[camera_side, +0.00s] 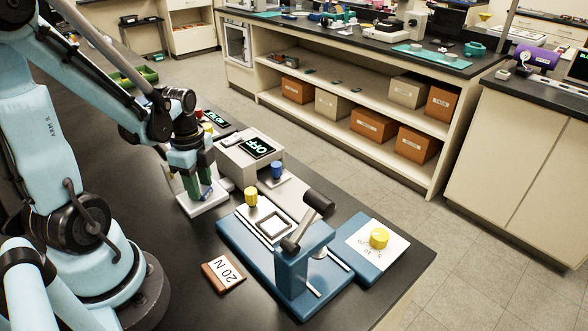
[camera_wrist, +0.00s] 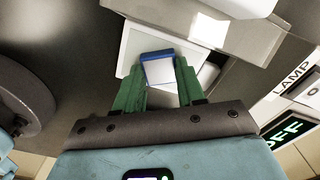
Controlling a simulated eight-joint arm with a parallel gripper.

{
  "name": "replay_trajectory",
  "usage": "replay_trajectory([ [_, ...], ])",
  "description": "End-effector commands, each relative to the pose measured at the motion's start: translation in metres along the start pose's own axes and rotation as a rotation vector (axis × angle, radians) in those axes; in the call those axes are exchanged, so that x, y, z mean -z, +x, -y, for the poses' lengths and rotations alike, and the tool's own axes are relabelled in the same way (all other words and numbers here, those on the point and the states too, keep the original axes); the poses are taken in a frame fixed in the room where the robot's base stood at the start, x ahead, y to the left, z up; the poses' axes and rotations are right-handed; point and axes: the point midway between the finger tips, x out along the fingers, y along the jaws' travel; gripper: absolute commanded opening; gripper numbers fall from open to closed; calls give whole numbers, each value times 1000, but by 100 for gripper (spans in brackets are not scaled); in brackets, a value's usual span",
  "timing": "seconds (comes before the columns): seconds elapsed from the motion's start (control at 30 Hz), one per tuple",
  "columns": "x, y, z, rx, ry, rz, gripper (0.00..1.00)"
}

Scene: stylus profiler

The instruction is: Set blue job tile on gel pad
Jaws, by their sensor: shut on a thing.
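My gripper (camera_side: 200,190) is over a white square plate (camera_side: 203,208) at the near side of the grey machine. Its green fingers are shut on the blue job tile. In the wrist view the tile (camera_wrist: 158,70) shows a blue rim around a pale face between the fingertips (camera_wrist: 160,82). The white plate (camera_wrist: 128,45) lies behind the tile there. In the side view the fingers mostly hide the tile. I cannot tell whether the tile touches the plate, or whether this plate bears the gel pad.
A brown 20 N block (camera_side: 223,274) lies in front.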

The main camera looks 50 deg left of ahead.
Motion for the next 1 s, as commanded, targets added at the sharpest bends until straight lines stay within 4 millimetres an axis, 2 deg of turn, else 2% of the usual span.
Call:
replay_trajectory([
  [0.77, 0, -15, 0, 0, 0, 0, 0],
  [0.8, 0, -15, 0, 0, 0, 0, 34],
  [1.0, 0, -15, 0, 0, 0, 0, 4],
])
